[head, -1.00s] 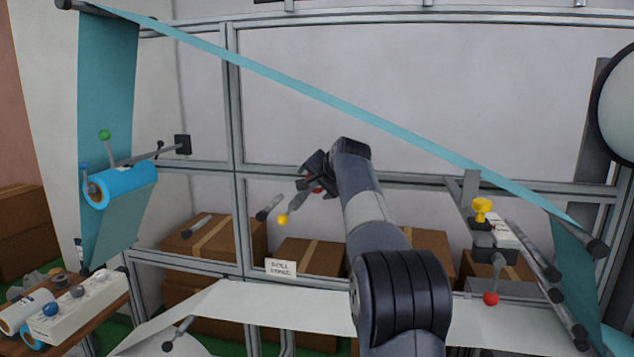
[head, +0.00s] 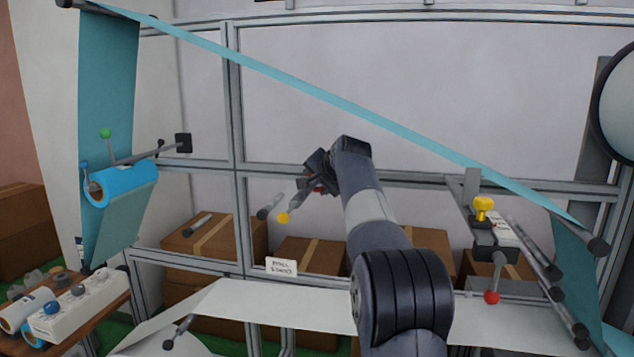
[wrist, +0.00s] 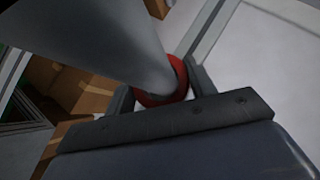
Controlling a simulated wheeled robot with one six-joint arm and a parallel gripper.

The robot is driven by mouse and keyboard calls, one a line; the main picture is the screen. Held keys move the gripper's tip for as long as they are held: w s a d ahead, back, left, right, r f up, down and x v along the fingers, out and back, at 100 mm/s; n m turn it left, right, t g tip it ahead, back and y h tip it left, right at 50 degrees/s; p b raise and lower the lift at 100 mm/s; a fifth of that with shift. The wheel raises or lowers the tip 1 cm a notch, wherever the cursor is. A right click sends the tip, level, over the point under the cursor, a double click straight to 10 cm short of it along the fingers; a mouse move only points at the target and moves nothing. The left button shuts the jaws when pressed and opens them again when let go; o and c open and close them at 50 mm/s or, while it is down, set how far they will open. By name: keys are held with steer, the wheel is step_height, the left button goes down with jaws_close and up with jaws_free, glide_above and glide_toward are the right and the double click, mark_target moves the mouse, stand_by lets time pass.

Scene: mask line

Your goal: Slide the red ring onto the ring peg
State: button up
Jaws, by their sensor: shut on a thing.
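My gripper (head: 320,172) is in the middle of the head view, shut on the red ring. Only a sliver of the red ring (head: 319,189) shows there, below the jaws. In the wrist view the red ring (wrist: 179,76) sits between the two fingers (wrist: 162,92), partly hidden by a large grey tapered rod in front. This looks like the ring peg (wrist: 105,45), its narrow end at the ring.
A blue-green web (head: 330,85) runs diagonally above my arm. Another dark rod (head: 268,207) is left of the peg. A blue roll (head: 125,184) is at left, and a yellow knob (head: 483,205) and red ball handle (head: 491,297) are at right. Cardboard boxes (head: 310,255) stand behind.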

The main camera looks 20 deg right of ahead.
mark_target(316, 182)
steer(key=shift+s+a+b, duration=0.5)
steer(key=shift+s, duration=0.25)
steer(key=shift+s+a, duration=0.2)
steer(key=shift+s, duration=0.05)
steer(key=shift+s+a+r+b, duration=0.1)
steer(key=shift+s+a+b, duration=0.15)
steer(key=shift+s+b, duration=0.15)
steer(key=o, duration=1)
steer(key=b+v, duration=0.2)
steer(key=v, duration=0.8)
steer(key=shift+s+d+r, duration=0.1)
steer(key=shift+s+r, duration=0.1)
steer(key=shift+s, duration=0.15)
steer(key=shift+w, duration=0.1)
